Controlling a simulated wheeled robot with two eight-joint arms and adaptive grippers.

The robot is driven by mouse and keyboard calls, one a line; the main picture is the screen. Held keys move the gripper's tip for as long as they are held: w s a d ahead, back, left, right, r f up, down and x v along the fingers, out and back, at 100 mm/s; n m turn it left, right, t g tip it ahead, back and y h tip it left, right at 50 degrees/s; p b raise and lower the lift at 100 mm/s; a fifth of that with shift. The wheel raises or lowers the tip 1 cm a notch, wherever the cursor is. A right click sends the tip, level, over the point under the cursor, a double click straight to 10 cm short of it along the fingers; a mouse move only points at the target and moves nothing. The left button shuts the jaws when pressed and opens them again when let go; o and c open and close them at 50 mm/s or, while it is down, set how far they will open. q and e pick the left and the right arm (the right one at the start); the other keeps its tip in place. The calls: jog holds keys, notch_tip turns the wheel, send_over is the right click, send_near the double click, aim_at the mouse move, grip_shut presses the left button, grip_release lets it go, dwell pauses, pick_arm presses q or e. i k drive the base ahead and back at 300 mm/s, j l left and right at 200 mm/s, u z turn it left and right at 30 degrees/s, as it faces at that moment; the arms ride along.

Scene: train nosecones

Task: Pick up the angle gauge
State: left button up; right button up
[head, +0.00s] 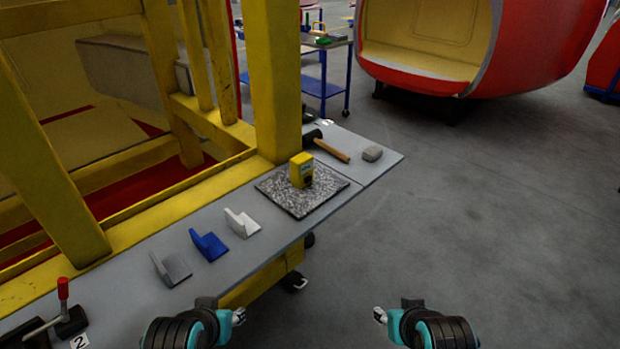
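The angle gauge appears to be the small yellow block with a dark lower part (301,171). It stands upright on a speckled grey plate (328,196) on the grey bench. My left gripper (239,316) is at the bottom of the head view, in front of the bench edge and well short of the gauge. My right gripper (379,314) is to its right, over open floor. Both grippers appear empty and touch nothing that I can see. Their fingers are too small to tell open from shut.
White (241,223), blue (208,245) and grey (171,268) angled brackets lie left of the plate. A yellow post (273,80) rises behind the plate. Floor right of the bench is clear.

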aim_at(301, 165)
jog(key=l+u, duration=0.1)
jog(key=u, duration=0.5)
jog(key=i+l+u, duration=0.15)
jog(key=l+u, duration=0.15)
jog(key=l, duration=0.15)
jog(key=i+l+u, duration=0.1)
jog(key=l+u, duration=0.15)
jog(key=l, duration=0.2)
jog(key=i+l+u, duration=0.1)
jog(key=l+u, duration=0.2)
jog(key=l, duration=0.15)
